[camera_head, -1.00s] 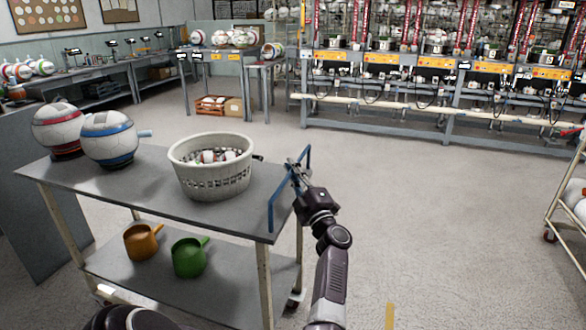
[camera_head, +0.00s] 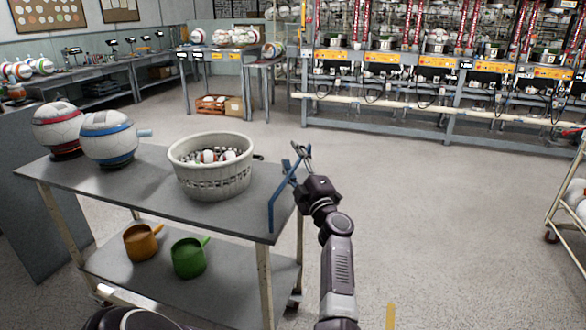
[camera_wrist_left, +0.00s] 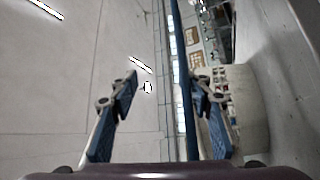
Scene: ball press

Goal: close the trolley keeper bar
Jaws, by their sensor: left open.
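The trolley (camera_head: 215,214) stands at the left with a grey top and a lower shelf. The blue keeper bar (camera_head: 278,195) is at the right end of its top and rises above the edge. My left gripper (camera_head: 297,157) is at the bar's far part, just beyond the trolley's right end. In the left wrist view the gripper (camera_wrist_left: 163,86) is open, and the blue bar (camera_wrist_left: 180,70) passes between its fingers, nearer the right finger. Finger contact with the bar cannot be told. My right gripper is not in view.
A white basket (camera_head: 210,182) of balls stands on the trolley close to the bar. Two balls (camera_head: 108,140) sit on blue and red stands at the left. Orange (camera_head: 141,243) and green (camera_head: 188,257) dippers lie on the lower shelf.

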